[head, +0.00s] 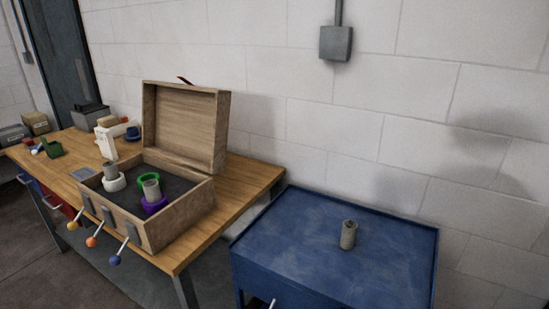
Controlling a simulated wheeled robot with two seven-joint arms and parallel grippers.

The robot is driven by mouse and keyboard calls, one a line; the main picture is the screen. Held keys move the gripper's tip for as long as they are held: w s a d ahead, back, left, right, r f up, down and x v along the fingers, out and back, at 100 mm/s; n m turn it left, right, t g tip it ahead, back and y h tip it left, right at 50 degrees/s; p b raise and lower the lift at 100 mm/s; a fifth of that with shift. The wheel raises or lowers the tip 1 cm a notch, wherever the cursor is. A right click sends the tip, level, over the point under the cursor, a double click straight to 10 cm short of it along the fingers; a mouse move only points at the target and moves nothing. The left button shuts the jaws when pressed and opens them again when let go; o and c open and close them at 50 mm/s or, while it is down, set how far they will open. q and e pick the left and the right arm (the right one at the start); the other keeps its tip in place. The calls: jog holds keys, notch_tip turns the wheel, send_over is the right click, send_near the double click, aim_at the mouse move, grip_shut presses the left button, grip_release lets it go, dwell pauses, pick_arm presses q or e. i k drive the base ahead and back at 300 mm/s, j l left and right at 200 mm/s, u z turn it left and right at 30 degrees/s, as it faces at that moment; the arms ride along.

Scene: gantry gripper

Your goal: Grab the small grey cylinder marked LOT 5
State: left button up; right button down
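A small grey cylinder (348,235) stands upright on the blue cabinet top (300,240) at the right. Two more grey cylinders stand in the open wooden box (180,220) on the bench: one (110,170) at a white ring (114,183), the other (151,188) at a purple ring (154,206). A green ring (148,178) lies just behind the second one. No LOT marking is legible on any cylinder, so I cannot tell which is LOT 5. Neither of my grippers is in view.
The box lid (185,128) stands open at the back. Levers with yellow (72,225), orange (91,241) and blue (115,260) knobs stick out in front of the box. The cabinet top is otherwise clear, with a low raised rim. A wall is close behind.

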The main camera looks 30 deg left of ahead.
aim_at(111, 173)
jog(key=j+u, duration=0.1)
jog(key=j, duration=0.35)
jog(key=i+j, duration=0.15)
jog(key=j, duration=0.35)
jog(key=j+u, duration=0.15)
jog(key=j, duration=0.3)
jog(key=i+j+u, duration=0.1)
jog(key=j, duration=0.35)
jog(key=i+j, duration=0.15)
jog(key=j, duration=0.3)
jog(key=u, duration=0.05)
